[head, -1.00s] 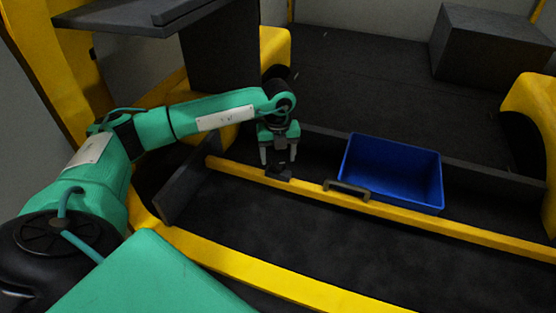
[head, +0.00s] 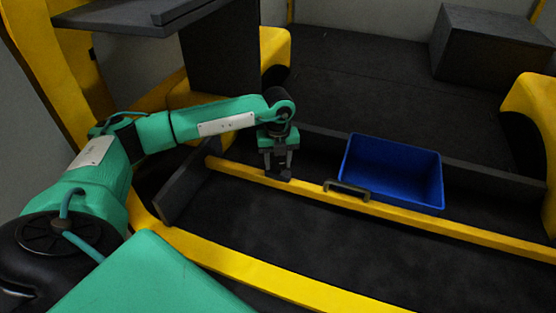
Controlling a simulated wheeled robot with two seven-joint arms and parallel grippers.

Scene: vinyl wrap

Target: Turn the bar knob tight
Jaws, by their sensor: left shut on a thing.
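The bar knob (head: 285,178) is a small dark piece on the yellow bar (head: 420,218), left of the dark handle. My left gripper (head: 278,169) points down over it, its fingers around the knob and shut on it. The fingers hide part of the knob, and its exact angle is too small to tell. My right gripper does not show in the head view.
A dark handle (head: 347,190) stands on the yellow bar just right of my left gripper. A blue bin (head: 392,170) sits behind the bar. A grey box (head: 490,45) is at the back right. The dark floor in front of the bar is clear.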

